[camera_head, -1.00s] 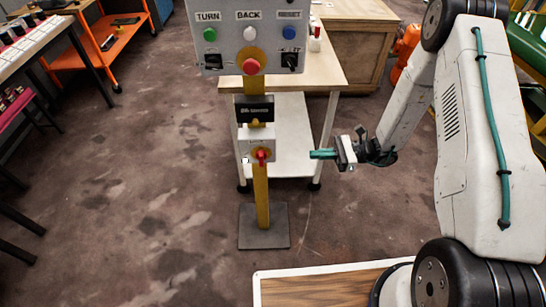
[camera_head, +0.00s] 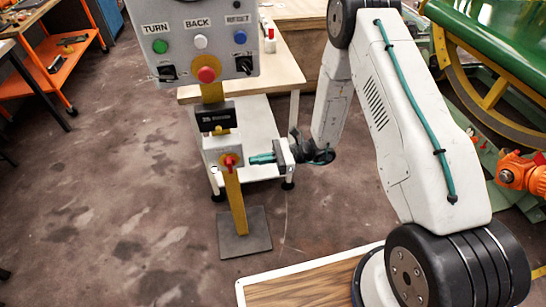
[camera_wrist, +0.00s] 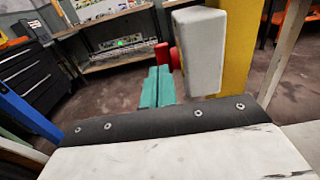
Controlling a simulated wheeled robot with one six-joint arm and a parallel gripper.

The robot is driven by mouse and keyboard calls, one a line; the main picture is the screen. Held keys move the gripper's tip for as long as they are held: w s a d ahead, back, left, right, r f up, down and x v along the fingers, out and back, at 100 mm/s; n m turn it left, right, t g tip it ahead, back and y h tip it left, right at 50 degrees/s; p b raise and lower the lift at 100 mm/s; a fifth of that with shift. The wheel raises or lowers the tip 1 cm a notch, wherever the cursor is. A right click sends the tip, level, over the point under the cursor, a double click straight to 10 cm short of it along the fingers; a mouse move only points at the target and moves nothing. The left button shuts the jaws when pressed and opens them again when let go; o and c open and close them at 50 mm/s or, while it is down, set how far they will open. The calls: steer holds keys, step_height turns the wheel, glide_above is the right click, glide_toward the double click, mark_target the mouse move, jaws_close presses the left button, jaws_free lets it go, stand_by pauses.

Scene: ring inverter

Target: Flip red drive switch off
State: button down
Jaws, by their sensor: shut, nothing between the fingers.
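The red drive switch (camera_head: 229,162) sits on the front of a small white box (camera_head: 214,147) on a yellow post. My gripper (camera_head: 257,158) is shut and empty, its teal fingers pointing left just to the right of the switch. In the head view a small gap shows between fingertips and switch. In the wrist view the shut fingers (camera_wrist: 157,87) lie beside the white box (camera_wrist: 200,50), and the red switch (camera_wrist: 174,57) shows just beyond their tips. I cannot tell the exact depth between them there.
Above the switch is a grey control panel (camera_head: 208,16) with coloured buttons and a red mushroom button (camera_head: 206,74). The post stands on a grey floor plate (camera_head: 244,235). A light table (camera_head: 270,80) stands behind. The floor at left is open.

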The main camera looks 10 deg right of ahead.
mark_target(230, 165)
steer(key=a, duration=0.5)
steer(key=shift+w, duration=0.1)
